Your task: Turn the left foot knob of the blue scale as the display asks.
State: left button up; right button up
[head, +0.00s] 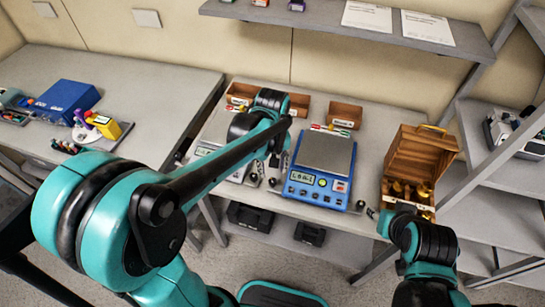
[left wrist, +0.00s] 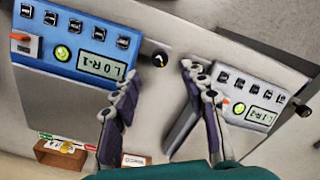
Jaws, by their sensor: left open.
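The blue scale (head: 318,190) stands on the middle table with a grey pan and a lit display (head: 301,178). In the left wrist view the blue scale (left wrist: 70,68) is upside down, and its display seems to read L 0 R-1. Its left foot knob (left wrist: 160,59) is a small black knob beside the housing. My left gripper (left wrist: 158,90) is open, its fingers apart on either side of the line to the knob, holding nothing. In the head view the left gripper (head: 263,176) is at the scale's left side, partly hidden by my arm. My right gripper (head: 371,212) is near the scale's right front; its jaws are unclear.
A white scale (head: 205,151) stands close on the left; it also shows in the left wrist view (left wrist: 247,115). A wooden box (head: 420,155) with weights is at the right. Small wooden bins (head: 345,116) stand behind. The left table holds a blue box (head: 68,101).

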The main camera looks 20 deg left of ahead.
aim_at(271, 182)
pick_arm(q)
notch_tip(271, 182, up, 6)
jog(key=shift+s, duration=0.1)
dwell(0.6)
jog(key=s+a+m+t, duration=0.4)
jog(key=s+m+t, duration=0.2)
jog(key=s, duration=0.4)
jog(key=shift+a+f+t+b, duration=0.35)
jog(key=shift+a+f+t, duration=0.05)
jog(key=shift+t, duration=0.2)
